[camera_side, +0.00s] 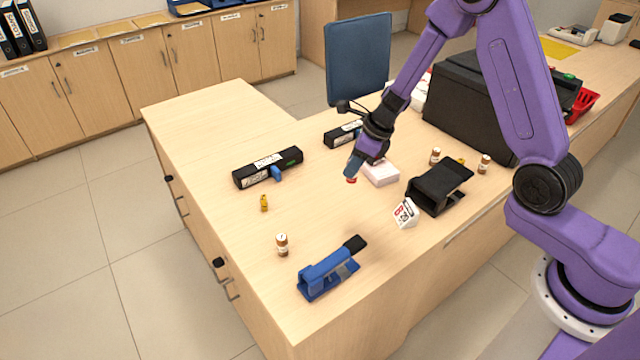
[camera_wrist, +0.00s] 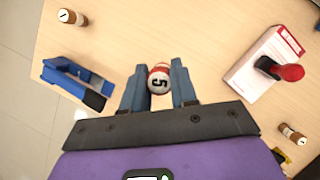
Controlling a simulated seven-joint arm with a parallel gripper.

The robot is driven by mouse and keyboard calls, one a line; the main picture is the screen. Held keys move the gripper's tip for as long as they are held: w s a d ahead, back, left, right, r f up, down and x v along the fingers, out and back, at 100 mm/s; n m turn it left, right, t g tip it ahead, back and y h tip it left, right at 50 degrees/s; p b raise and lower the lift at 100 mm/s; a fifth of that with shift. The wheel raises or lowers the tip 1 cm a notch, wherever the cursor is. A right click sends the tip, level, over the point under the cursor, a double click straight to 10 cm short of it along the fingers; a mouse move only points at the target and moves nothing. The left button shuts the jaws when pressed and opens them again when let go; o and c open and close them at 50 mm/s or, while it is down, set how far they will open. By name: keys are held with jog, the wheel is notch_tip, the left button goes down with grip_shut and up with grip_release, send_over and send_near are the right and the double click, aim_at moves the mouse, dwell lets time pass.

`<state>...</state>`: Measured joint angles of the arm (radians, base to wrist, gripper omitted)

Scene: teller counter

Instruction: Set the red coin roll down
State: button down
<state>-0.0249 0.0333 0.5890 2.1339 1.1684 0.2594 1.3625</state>
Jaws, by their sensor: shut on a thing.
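The red coin roll (camera_wrist: 159,80) is red and white with a black 5 on its end. In the wrist view it sits between the two blue fingers of my gripper (camera_wrist: 158,88), which are shut on it. In the side view my gripper (camera_side: 354,168) points down over the middle of the counter (camera_side: 215,120). Only a small red and white bit of the roll (camera_side: 351,180) shows below the fingers there. The fingers hide the rest, and I cannot tell whether its bottom touches the counter.
A white pad (camera_side: 381,173) is close right of my gripper; a red-handled stamp (camera_wrist: 290,72) shows over it. A blue stapler-like tool (camera_side: 328,272), brown-and-white rolls (camera_side: 282,245), a yellow roll (camera_side: 264,203) and a black stand (camera_side: 438,190) stand around.

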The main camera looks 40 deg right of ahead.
jog(key=w+f, duration=0.2)
jog(key=w, duration=0.1)
jog(key=w+f, duration=0.3)
jog(key=w, duration=0.1)
jog(key=w+a+f, duration=0.1)
jog(key=w+f, duration=0.2)
jog(key=w, duration=0.1)
jog(key=shift+w+f, duration=0.15)
jog(key=shift+w+a+f, duration=0.1)
jog(key=shift+w+f, duration=0.05)
jog(key=shift+f, duration=0.1)
jog(key=shift+w+f, duration=0.1)
jog(key=shift+f, duration=1.5)
jog(key=shift+f, duration=0.1)
jog(key=c, duration=0.9)
grip_release()
jog(key=shift+f, duration=0.1)
